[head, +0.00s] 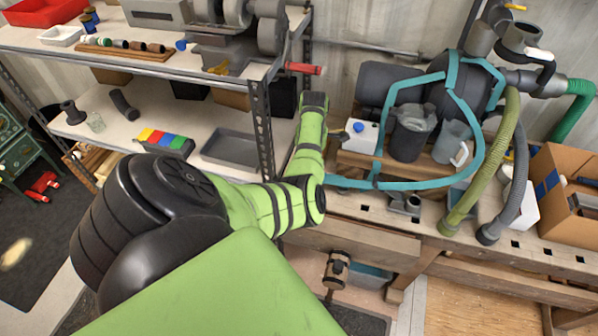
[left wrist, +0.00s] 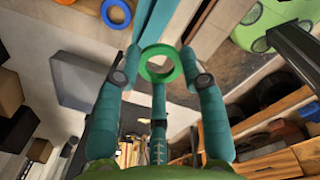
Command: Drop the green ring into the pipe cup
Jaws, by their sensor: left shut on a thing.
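In the left wrist view my left gripper (left wrist: 161,66) has teal fingers with dark tips. They are shut on a green ring (left wrist: 160,79), touching it from both sides, and its open hole faces the camera. In the head view my green left arm reaches forward beside the shelf; its fingers and the held ring cannot be made out there. A small grey pipe fitting (head: 405,204) stands on the workbench in the head view; I cannot tell whether it is the pipe cup. My right gripper is not in view.
The workbench (head: 345,203) holds teal strips, jugs (head: 410,133) and hoses (head: 492,165). The steel shelf (head: 262,125) stands close to my left arm.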

